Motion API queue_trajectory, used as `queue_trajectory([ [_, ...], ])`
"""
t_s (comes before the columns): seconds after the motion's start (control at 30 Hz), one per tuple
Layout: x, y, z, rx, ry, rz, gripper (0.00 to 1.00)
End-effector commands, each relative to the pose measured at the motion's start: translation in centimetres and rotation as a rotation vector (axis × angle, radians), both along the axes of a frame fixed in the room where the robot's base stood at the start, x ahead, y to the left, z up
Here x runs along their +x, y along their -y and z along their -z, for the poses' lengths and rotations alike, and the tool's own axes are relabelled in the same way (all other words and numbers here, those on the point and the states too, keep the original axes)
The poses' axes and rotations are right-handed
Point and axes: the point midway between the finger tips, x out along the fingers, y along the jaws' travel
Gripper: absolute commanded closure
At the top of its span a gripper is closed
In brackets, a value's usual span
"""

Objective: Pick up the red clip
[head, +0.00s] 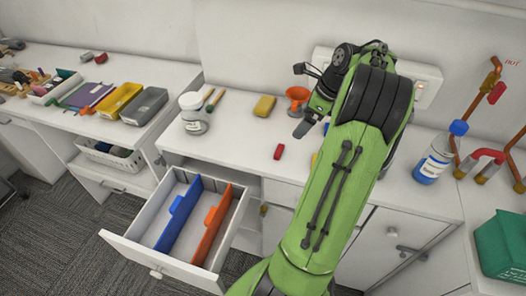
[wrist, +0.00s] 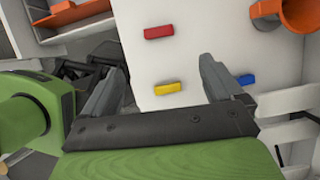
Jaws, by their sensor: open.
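The red clip (head: 279,152) is a small red block lying on the white counter, left of my arm in the head view. In the wrist view the red clip (wrist: 158,32) lies beyond the fingertips, at the upper middle. My gripper (wrist: 160,75) is open and empty, with its two dark fingers spread apart. The red clip is clear of both fingers. In the head view my gripper (head: 304,121) shows partly at the end of the green arm, above the counter, and my arm hides part of the counter.
A yellow block (wrist: 168,88) and a blue block (wrist: 246,79) lie near the fingers. An orange funnel (head: 298,94) and a yellow sponge (head: 264,106) stand at the back. A jar (head: 194,121) is at left. An open drawer (head: 130,240) juts out below. A blue-capped bottle (head: 434,160) stands right.

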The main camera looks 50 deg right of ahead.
Motion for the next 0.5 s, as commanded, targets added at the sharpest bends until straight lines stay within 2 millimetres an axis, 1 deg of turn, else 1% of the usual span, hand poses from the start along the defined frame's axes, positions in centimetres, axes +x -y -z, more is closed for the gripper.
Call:
queue_trajectory([
  [0.03,0.5,-0.3,2.0,0.003,-0.002,-0.006,0.06],
  [0.2,2.1,-1.0,6.1,0.003,-0.002,-0.006,0.06],
  [0.3,2.8,-1.2,7.9,0.003,-0.003,-0.005,0.06],
  [0.5,3.6,-1.5,9.4,-0.001,-0.002,-0.005,0.06],
])
